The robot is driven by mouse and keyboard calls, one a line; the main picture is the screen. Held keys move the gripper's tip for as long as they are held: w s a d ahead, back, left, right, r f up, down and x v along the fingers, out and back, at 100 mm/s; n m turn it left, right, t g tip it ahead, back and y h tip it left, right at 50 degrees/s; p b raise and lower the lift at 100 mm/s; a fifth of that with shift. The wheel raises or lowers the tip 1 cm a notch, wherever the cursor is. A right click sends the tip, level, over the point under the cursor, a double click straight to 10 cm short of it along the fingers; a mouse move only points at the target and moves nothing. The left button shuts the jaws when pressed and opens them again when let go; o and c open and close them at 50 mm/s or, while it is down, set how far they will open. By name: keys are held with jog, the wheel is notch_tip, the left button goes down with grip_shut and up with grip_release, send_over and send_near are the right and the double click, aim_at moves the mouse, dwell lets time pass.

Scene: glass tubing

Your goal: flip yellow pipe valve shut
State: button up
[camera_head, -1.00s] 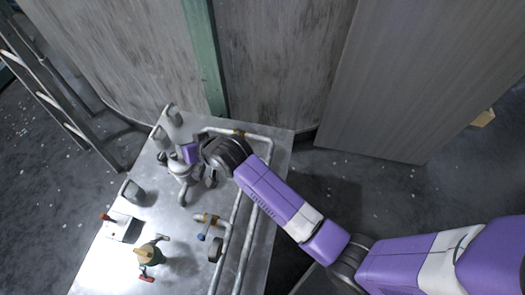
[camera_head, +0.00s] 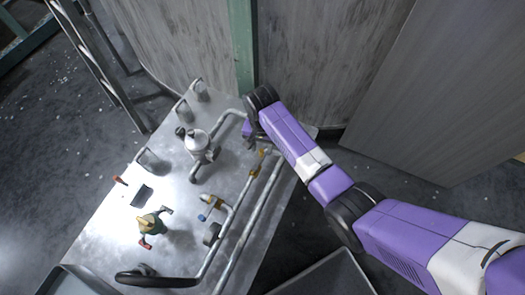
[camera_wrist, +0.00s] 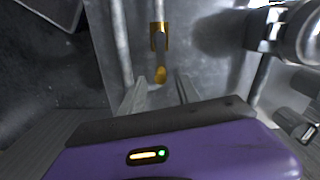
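The yellow pipe valve shows in the wrist view as a brass-yellow body (camera_wrist: 160,33) on a pale pipe, with a grey lever ending in a yellow tip (camera_wrist: 161,74). The yellow tip appears between the fingertips. I cannot tell whether they touch it. The arm hides much of the gripper in the head view.
The metal panel (camera_head: 105,240) also carries a grey valve body (camera_head: 197,142), a blue-handled brass valve (camera_head: 212,203) and a green-and-yellow fitting (camera_head: 148,222). Grey walls stand behind. In the wrist view, a large pipe fitting (camera_wrist: 300,35) is close on the right.

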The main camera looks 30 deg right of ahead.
aim_at(262, 150)
jog(key=shift+f, duration=1.9)
grip_shut()
